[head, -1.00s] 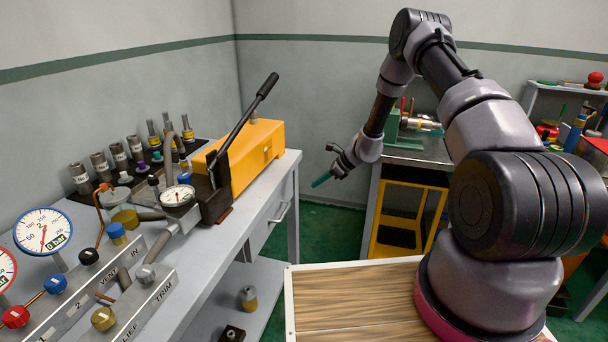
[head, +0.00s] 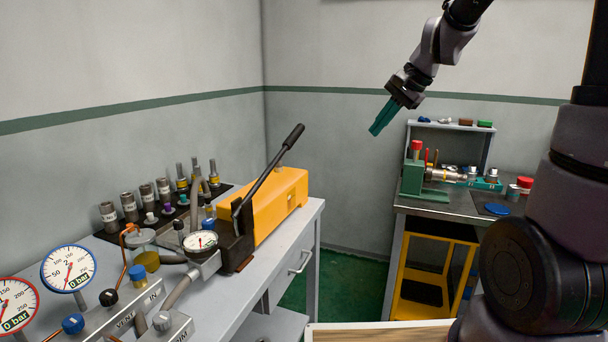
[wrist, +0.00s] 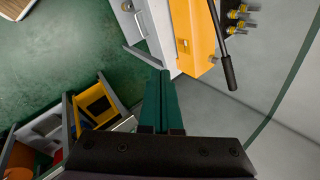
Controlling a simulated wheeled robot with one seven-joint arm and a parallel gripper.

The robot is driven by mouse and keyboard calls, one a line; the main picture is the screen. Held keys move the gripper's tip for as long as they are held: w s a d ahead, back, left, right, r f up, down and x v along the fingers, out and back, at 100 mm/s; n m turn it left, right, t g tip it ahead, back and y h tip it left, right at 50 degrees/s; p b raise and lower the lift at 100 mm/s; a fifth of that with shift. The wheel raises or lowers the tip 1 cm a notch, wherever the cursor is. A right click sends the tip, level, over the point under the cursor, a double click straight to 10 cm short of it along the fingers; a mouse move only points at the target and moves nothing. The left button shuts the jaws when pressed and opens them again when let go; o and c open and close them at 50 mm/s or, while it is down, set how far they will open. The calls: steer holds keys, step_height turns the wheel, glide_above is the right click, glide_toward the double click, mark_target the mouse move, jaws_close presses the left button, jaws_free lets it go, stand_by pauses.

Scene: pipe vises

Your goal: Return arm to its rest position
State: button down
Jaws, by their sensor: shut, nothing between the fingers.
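My gripper (head: 378,129) hangs in the air in the upper right of the head view, in front of the back wall. Its green fingers are together with nothing between them and point down and to the left. The fingers also show in the wrist view (wrist: 162,105), over the green floor and the edge of the left bench. My gripper touches nothing. My arm rises from the right side of the head view, and part of it is out of the picture at the top.
The left bench holds a yellow pump (head: 272,205) with a black lever (head: 268,165), pressure gauges (head: 69,268) and several fittings. A back bench (head: 437,203) carries a green vise (head: 412,178). A yellow step stool (head: 431,272) stands below it. Air around my gripper is clear.

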steer(key=s+d+r+n+t+h, duration=0.1)
steer(key=s+d+r+n, duration=0.1)
steer(key=s, duration=0.7)
steer(key=s+d+r+n+t+h, duration=0.1)
steer(key=s+d+r, duration=0.3)
steer(key=s, duration=0.6)
steer(key=shift+d+n+t+h, duration=0.35)
steer(key=shift+n+h, duration=0.25)
steer(key=shift+n, duration=0.3)
steer(key=shift+s, duration=0.1)
